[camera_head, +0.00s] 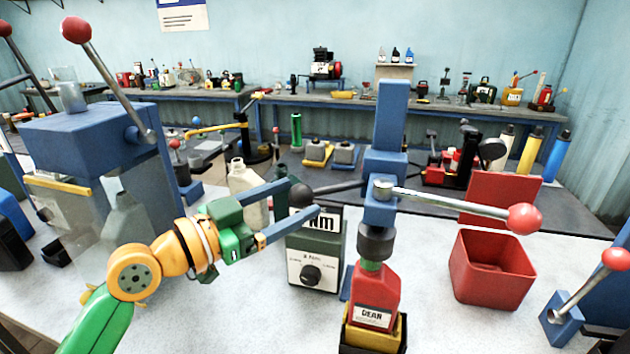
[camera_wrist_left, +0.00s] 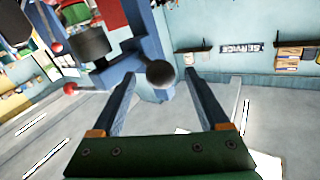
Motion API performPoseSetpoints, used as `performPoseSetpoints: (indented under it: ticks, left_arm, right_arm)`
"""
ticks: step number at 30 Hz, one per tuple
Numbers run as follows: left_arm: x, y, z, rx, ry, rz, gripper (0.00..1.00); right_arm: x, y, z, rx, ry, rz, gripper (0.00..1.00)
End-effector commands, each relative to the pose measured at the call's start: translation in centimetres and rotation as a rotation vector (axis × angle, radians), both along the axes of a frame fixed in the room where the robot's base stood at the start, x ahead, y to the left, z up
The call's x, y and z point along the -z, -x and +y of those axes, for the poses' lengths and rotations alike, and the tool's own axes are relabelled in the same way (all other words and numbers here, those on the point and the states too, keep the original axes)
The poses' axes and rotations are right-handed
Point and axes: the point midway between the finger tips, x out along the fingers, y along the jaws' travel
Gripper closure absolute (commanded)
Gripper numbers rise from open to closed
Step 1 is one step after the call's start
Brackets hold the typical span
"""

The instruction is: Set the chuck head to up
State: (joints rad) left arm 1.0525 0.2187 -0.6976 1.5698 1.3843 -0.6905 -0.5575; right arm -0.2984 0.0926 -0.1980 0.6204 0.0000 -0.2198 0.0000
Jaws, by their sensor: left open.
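The blue press (camera_head: 390,120) stands at the centre of the bench, with a dark chuck head (camera_head: 376,243) low on its column. The chuck head sits directly over the neck of a red bottle labelled GEAR (camera_head: 373,292); contact is hard to tell. A dark lever with a black ball knob (camera_head: 301,195) points left from the press. A silver lever with a red ball (camera_head: 523,218) points right. My left gripper (camera_head: 305,197) is open, its fingertips on either side of the black knob. In the left wrist view the black knob (camera_wrist_left: 161,74) shows between the fingertips, with no clear grip.
A grey-green meter box (camera_head: 315,262) stands just below my left gripper. A pale jug (camera_head: 246,190) is behind it. A red bin (camera_head: 492,268) sits to the right of the bottle. Another blue press (camera_head: 85,140) with a red-ball lever is at left.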

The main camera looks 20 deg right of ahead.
Motion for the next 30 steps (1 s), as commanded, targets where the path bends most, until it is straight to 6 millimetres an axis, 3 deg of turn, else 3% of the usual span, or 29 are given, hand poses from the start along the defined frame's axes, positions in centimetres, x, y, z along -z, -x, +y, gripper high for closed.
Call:
performPoseSetpoints:
  ticks: [1,6,13,14,22,30]
  left_arm:
    - [-0.5,-0.3,-1.0,0.002,-0.001,0.002,0.22]
    - [-0.2,-1.1,-2.8,0.001,-0.002,0.002,0.22]
    - [0.1,-1.1,-2.9,0.000,-0.002,0.000,0.22]
    - [0.1,-1.1,-2.9,0.000,-0.002,0.000,0.27]
    - [0.1,-1.1,-2.9,0.000,-0.002,0.001,1.00]
    - [0.1,-1.1,-2.9,0.000,-0.002,0.001,1.00]
  right_arm:
    - [-1.0,0.1,0.4,0.001,-0.007,0.001,0.21]
    - [-1.6,0.2,1.5,0.003,-0.024,0.003,0.21]
    - [-1.4,0.2,1.0,0.001,-0.017,0.004,0.21]
    - [-1.4,0.2,1.0,0.002,-0.016,0.003,0.21]
    - [-1.4,0.2,0.8,0.003,-0.013,0.003,0.21]
    - [-1.4,0.1,0.7,0.003,-0.011,0.002,0.21]
